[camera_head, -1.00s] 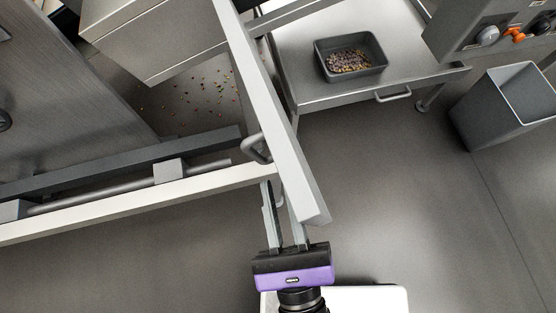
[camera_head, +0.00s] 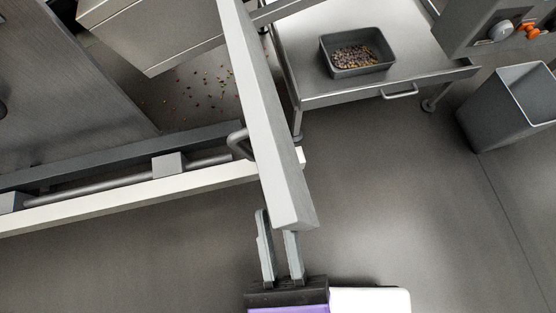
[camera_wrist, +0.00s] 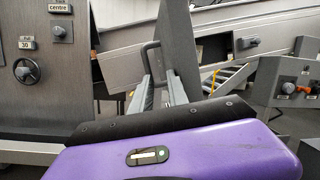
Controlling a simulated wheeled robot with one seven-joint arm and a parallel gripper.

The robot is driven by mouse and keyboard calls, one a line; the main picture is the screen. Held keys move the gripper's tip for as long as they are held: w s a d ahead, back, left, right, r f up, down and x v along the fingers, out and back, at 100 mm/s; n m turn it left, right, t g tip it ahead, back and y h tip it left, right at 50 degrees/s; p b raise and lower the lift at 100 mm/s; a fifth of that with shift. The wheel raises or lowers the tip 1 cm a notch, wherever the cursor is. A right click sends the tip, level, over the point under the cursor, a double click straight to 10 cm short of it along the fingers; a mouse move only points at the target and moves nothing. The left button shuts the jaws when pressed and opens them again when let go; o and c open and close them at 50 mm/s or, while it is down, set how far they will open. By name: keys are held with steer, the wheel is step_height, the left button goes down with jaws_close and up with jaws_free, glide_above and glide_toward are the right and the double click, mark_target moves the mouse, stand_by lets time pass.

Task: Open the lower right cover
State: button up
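A long pale grey panel (camera_head: 262,110), which looks like the cover, stands swung out from the machine in the head view. It is seen nearly edge-on. Its dark bar handle (camera_head: 238,144) is on its left face. The wrist view also shows the panel (camera_wrist: 178,40) and its handle (camera_wrist: 152,62) just ahead. My gripper (camera_head: 277,222) is below the handle in the head view, at the panel's near end. Its two fingers are apart with nothing seen between them, and the handle is beyond the fingertips. The panel's end hides the upper part of the right finger.
A white beam (camera_head: 130,198) with a rail runs across the left. A grey tray (camera_head: 358,68) of candies sits on a steel table (camera_head: 340,97) behind. A grey bin (camera_head: 510,108) stands at the right. Candies lie scattered on the floor. The floor right of the panel is clear.

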steer(key=shift+s+a+f+b, duration=0.1)
steer(key=shift+s+f+b, duration=0.15)
steer(key=shift+s, duration=0.35)
steer(key=shift+s+a+f+b, duration=0.15)
steer(key=shift+s+f, duration=0.1)
steer(key=shift+s, duration=0.4)
steer(key=shift+s+f+b, duration=0.2)
steer(key=shift+s+f, duration=0.05)
steer(key=shift+s, duration=0.35)
steer(key=shift+r+p, duration=0.15)
steer(key=shift+p, duration=0.35)
